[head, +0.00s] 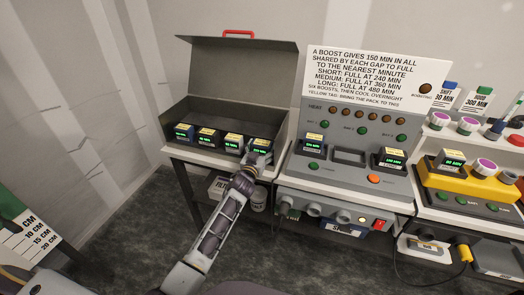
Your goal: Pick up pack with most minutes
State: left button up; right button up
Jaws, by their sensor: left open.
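Several dark packs with yellow labels and green displays stand in a row in an open grey case. From the left, they are the first pack (183,133), second pack (207,136), third pack (233,141) and the rightmost pack (261,145). My left gripper (258,157) is open at the rightmost pack and hides its lower front; I cannot tell whether it touches. Two more packs sit on the grey heater station, a left one (312,145) and a right one (392,158). Another pack (452,160) sits on a yellow dock. The minute readings are too small to read surely.
The case's raised lid (235,75) stands behind the row. A white sign (375,75) about boost minutes stands above the grey station (345,180). The yellow dock (470,185) and several round-topped containers are at the right. Floor is open at the left.

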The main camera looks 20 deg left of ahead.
aim_at(262, 142)
pick_arm(q)
jog(key=c, duration=0.7)
jog(key=shift+r, duration=0.1)
jog(key=c, duration=0.4)
pick_arm(e)
jog(key=shift+d, duration=0.1)
jog(key=shift+d, duration=0.1)
pick_arm(q)
jog(key=shift+r, duration=0.15)
jog(key=shift+r, duration=0.55)
notch_tip(262, 142, up, 17)
jog(key=shift+f+p, duration=0.2)
jog(key=shift+p, duration=0.6)
pick_arm(e)
jog(key=shift+s+a+r, duration=0.5)
jog(key=shift+a+r, duration=0.2)
jog(key=shift+a, duration=0.2)
